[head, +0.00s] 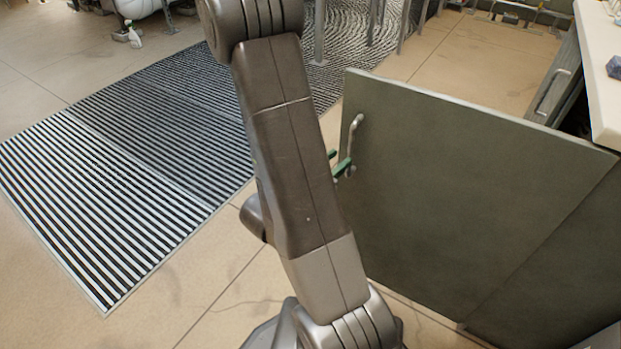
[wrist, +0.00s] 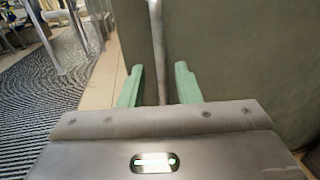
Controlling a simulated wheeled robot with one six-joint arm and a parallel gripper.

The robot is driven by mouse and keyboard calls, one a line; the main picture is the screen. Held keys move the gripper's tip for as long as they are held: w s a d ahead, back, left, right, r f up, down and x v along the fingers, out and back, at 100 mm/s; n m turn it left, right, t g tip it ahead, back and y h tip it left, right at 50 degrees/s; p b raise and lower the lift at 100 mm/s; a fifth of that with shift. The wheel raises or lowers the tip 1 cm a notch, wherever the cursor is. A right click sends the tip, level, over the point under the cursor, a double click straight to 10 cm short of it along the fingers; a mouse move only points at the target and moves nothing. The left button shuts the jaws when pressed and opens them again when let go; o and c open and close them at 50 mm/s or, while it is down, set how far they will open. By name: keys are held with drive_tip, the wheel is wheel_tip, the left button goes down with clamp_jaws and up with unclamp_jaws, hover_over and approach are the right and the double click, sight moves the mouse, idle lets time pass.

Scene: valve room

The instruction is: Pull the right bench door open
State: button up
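The grey-green bench door (head: 455,190) stands swung out from the bench in the head view. Its metal handle (head: 353,135) is a vertical bar near the door's free left edge. My gripper (head: 342,168) shows only as green fingertips at the handle's lower end, the rest hidden behind my arm. In the wrist view my gripper (wrist: 159,84) has its two green fingers apart, with the handle bar (wrist: 157,45) between them in the picture. Gaps show on both sides of the bar, and I see no finger pressed on it. The door face (wrist: 235,60) fills the right.
The bench's pale top (head: 603,70) is at the upper right, with a small blue object (head: 614,67). Another handle (head: 553,92) is on the bench front below it. A striped mat (head: 130,170) covers the floor at left.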

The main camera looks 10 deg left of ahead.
sight(349, 151)
drive_tip(key=v, duration=0.8)
drive_tip(key=shift+p, duration=0.45)
drive_tip(key=shift+w, duration=0.15)
idle(0.4)
drive_tip(key=shift+b+x, duration=0.55)
drive_tip(key=shift+x, duration=4.4)
drive_tip(key=shift+x, duration=1.85)
drive_tip(key=shift+d, duration=0.1)
drive_tip(key=shift+w, duration=0.15)
drive_tip(key=shift+d, duration=0.1)
